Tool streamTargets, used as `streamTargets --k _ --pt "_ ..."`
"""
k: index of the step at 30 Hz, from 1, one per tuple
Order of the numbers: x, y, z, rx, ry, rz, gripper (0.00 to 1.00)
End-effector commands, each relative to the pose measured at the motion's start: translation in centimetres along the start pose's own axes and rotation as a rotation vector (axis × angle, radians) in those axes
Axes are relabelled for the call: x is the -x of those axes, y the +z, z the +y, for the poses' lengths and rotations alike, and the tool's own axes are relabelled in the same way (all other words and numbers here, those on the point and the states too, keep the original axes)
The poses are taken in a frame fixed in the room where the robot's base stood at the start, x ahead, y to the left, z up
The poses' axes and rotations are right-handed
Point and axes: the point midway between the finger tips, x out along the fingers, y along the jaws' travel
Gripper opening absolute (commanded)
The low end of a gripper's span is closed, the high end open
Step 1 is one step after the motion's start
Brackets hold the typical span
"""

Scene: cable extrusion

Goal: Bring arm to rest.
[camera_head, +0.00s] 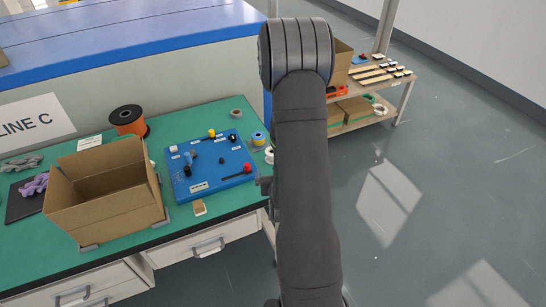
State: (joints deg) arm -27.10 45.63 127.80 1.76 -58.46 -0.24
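My arm fills the middle of the view. A thick dark grey link rises from the bottom edge to a rounded, ribbed joint near the top. It stands at the right end of the green workbench (180,232), hiding part of that edge. A small dark part juts out at the link's left side, beside the bench edge; I cannot tell what it is. My gripper's fingers do not show.
On the bench are an open cardboard box (105,190), a blue board with knobs (212,180), an orange spool (128,120) and several tape rolls. A shelf rack (372,85) stands behind right. The grey floor (440,200) at right is clear.

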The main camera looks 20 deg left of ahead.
Motion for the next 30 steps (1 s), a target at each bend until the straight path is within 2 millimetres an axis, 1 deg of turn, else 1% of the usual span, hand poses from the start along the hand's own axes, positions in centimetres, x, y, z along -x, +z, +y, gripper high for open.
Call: streamTargets --k 16,19,23,30 --pt "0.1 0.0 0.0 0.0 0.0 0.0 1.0" --pt "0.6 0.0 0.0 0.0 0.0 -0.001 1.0" --pt "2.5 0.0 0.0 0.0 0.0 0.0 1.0" --pt "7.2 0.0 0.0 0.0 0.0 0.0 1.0"
